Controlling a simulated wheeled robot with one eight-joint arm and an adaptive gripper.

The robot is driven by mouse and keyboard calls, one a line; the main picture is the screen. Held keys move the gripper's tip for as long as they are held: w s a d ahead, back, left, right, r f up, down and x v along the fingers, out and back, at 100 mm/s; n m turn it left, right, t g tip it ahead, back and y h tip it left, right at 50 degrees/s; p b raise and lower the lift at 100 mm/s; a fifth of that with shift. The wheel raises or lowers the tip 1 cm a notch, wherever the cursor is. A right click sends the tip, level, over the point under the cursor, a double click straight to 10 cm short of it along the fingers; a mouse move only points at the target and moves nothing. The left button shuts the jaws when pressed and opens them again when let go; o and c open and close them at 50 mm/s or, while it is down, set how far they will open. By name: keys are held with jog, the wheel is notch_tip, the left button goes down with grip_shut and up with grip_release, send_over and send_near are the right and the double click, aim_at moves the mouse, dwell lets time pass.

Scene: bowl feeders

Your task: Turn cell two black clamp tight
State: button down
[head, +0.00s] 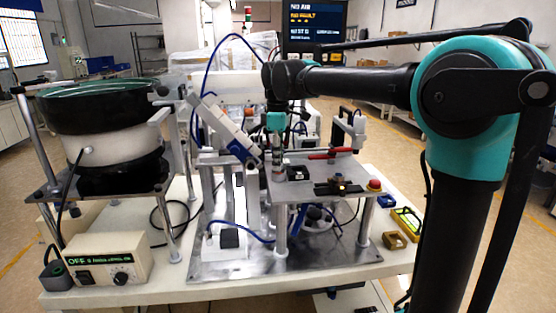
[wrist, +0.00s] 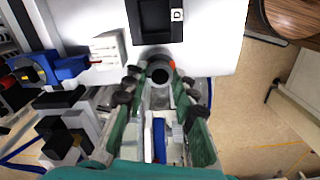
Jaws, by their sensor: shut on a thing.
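My gripper (head: 277,150) reaches straight down over the left part of the raised metal plate in the head view. In the wrist view my gripper (wrist: 160,82) has its two fingers closed in on a small round dark piece, which I take to be the black clamp (wrist: 160,73). The fingers hide its sides, and I cannot read how tight it is. In the head view the clamp is too small and covered to make out.
A white and blue angled cylinder (head: 229,129) stands close left of my gripper. A red-handled toggle clamp (head: 330,154) and a red button (head: 375,184) are on the plate to the right. A bowl feeder (head: 100,105) stands left. A screen (head: 315,22) shows "NO AIR".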

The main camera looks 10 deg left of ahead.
jog(key=shift+m, duration=0.4)
jog(key=m, duration=0.3)
jog(key=shift+m, duration=0.3)
jog(key=m, duration=0.3)
jog(key=shift+m, duration=0.3)
jog(key=m, duration=0.4)
jog(key=shift+m, duration=2.1)
jog(key=c, duration=1.2)
grip_release()
